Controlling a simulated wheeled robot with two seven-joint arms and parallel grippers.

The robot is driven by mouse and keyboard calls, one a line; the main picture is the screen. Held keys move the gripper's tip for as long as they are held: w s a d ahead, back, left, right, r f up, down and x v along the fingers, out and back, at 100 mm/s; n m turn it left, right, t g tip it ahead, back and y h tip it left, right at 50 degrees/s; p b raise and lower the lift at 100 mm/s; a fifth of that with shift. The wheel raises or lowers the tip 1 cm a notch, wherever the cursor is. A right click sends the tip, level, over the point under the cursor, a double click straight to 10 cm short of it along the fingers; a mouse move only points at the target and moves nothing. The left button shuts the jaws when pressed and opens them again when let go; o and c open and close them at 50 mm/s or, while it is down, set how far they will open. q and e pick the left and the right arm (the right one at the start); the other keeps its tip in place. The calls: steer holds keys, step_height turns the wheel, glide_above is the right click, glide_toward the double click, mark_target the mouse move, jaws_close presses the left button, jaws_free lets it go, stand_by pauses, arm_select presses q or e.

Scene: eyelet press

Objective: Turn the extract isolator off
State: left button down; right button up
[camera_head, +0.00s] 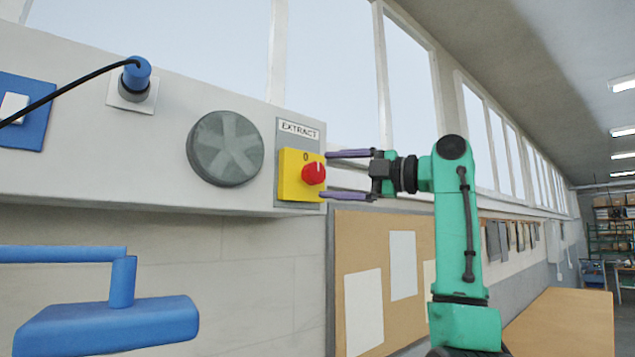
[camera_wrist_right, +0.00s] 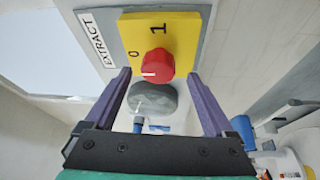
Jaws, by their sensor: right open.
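The extract isolator is a yellow plate (camera_head: 291,186) with a red knob (camera_head: 314,173) on a grey panel labelled EXTRACT. In the right wrist view the yellow plate (camera_wrist_right: 190,35) shows a 0 and a 1 beside the red knob (camera_wrist_right: 157,67). The knob's white mark appears to point to the plate's top, the 0 side. My right gripper (camera_head: 326,175) is open and empty in front of the plate. In the right wrist view its fingertips (camera_wrist_right: 159,74) straddle the knob, with gaps on both sides. My left gripper is not in view.
A round grey cover (camera_head: 225,149) sits left of the isolator on the wall trunking. Further left are a blue plug (camera_head: 137,76) with a black cable and a blue switch plate (camera_head: 32,127). A blue fixture (camera_head: 108,325) stands at lower left; a pinboard (camera_head: 409,321) hangs below.

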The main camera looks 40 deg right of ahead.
steer(key=b+v, duration=0.1)
steer(key=v, duration=0.9)
steer(key=shift+s, duration=0.3)
steer(key=shift+w, duration=0.1)
steer(key=shift+d, duration=0.1)
